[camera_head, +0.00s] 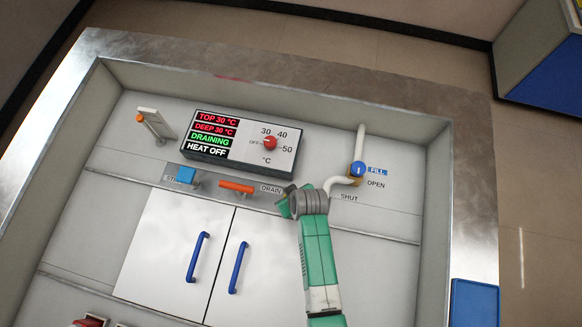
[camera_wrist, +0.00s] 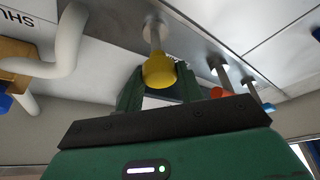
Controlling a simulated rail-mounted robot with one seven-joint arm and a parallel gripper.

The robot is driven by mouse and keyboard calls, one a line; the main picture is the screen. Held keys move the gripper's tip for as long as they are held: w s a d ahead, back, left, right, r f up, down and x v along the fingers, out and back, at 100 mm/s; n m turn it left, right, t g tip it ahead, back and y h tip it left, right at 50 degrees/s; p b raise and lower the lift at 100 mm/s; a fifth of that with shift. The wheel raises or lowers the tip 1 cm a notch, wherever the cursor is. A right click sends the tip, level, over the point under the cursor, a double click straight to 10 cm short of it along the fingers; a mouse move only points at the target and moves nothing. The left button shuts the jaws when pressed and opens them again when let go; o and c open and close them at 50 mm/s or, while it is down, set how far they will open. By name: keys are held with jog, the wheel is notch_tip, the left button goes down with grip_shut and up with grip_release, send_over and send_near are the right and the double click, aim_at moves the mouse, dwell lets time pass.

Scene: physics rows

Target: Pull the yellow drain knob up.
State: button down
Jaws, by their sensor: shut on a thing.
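The yellow drain knob (camera_wrist: 158,70) shows in the wrist view at the end of a pale stem that stands out from the metal strip. My gripper (camera_wrist: 160,86) has its green fingers on either side of the knob, shut on it. In the head view my gripper (camera_head: 286,206) is just right of the DRAIN label (camera_head: 271,189), and the knob is hidden there by my wrist. The display box (camera_head: 212,137) reads TOP 30 °C, DEEP 30 °C, DRAINING in green and HEAT OFF.
An orange handle (camera_head: 237,187) and a blue knob (camera_head: 186,175) sit left of my gripper on the same strip. The white pipe (camera_head: 338,182) with the blue FILL knob (camera_head: 358,169) is close on the right. Cabinet doors with blue handles (camera_head: 197,257) lie below.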

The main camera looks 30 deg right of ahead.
notch_tip(320, 180, up, 2)
jog(key=shift+r+p, duration=0.2)
jog(key=shift+p, duration=0.2)
jog(key=shift+f, duration=0.15)
jog(key=c, duration=0.9)
grip_release()
jog(key=v, duration=0.7)
jog(key=shift+r+p, duration=0.3)
jog(key=shift+r, duration=0.1)
jog(key=shift+s, duration=0.1)
